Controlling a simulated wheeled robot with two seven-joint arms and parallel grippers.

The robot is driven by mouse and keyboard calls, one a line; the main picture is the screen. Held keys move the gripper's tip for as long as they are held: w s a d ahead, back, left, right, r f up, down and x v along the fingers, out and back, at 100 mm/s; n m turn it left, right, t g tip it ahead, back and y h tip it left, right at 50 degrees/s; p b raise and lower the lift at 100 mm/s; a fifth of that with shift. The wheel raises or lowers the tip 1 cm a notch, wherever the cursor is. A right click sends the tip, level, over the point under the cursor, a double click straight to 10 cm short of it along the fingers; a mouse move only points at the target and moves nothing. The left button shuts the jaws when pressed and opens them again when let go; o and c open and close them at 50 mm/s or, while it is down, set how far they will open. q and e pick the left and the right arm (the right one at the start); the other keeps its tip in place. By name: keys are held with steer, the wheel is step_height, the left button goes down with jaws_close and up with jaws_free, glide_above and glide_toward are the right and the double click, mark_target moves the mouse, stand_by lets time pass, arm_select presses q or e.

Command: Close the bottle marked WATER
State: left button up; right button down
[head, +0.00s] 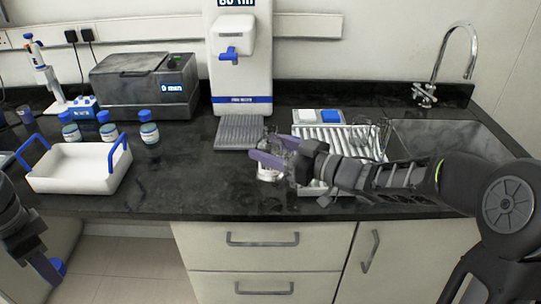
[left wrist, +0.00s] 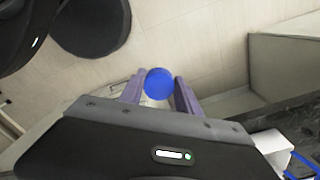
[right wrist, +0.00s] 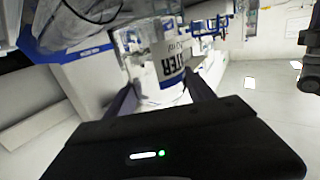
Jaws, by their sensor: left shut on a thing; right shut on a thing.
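In the right wrist view the bottle (right wrist: 165,65) shows a label with the letters "TER". I cannot make out its mouth. My left gripper (head: 52,270) is low at the left, in front of the counter edge. It is shut on a round blue cap (left wrist: 160,83), which also shows in the head view (head: 59,266). Cap and bottle are far apart.
A white tray with blue handles (head: 75,185) stands on the left counter, with several blue-capped bottles (head: 148,130) behind it. A dispenser (head: 240,75) stands at the back middle. A drying rack (head: 335,135) and sink (head: 440,135) are at the right. The counter between tray and right gripper is clear.

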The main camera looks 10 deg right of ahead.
mark_target(270, 133)
arm_select(q)
steer(key=shift+r, duration=0.2)
arm_select(e)
steer(key=shift+r, duration=2.05)
steer(key=c, duration=1)
jaws_free()
jaws_close()
